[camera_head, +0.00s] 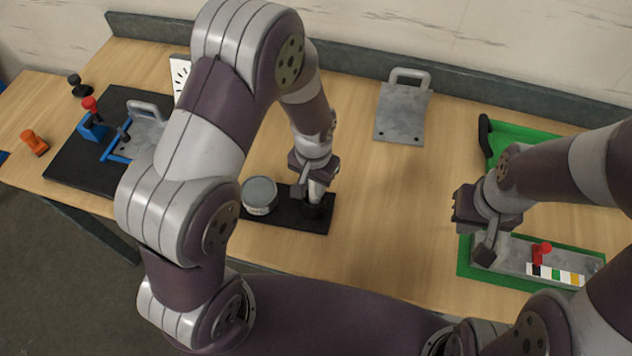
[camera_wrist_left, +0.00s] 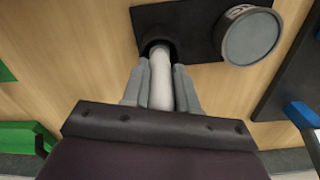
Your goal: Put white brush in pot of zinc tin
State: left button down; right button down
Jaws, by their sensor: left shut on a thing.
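The white brush (camera_wrist_left: 161,85) is upright between the fingers of my left gripper (camera_wrist_left: 160,72), which is shut on it. In the wrist view its far end meets the opening of a black round pot (camera_wrist_left: 153,27); how deep it sits cannot be told. In the head view my left gripper (camera_head: 312,186) is over the pot (camera_head: 319,214), with the brush (camera_head: 317,190) partly hidden. The grey zinc tin (camera_head: 259,195) stands left of the pot, and also shows in the wrist view (camera_wrist_left: 250,36). My right gripper (camera_head: 484,236) is over the green tray's left part; its jaw opening is unclear.
Pot and tin share a black mat (camera_head: 286,216). A grey plate with a handle (camera_head: 401,115) lies at the back. A green tray (camera_head: 470,266) with a red-knobbed part is at right. Another black mat (camera_head: 65,165) with blue and red tools is at left.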

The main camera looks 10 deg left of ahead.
pick_arm(q)
jog(key=shift+d+f, duration=0.1)
jog(key=shift+f, duration=0.15)
jog(key=shift+a+f, duration=0.15)
jog(key=shift+a, duration=0.1)
jog(key=c, duration=0.9)
grip_release()
jog(key=shift+d, duration=0.15)
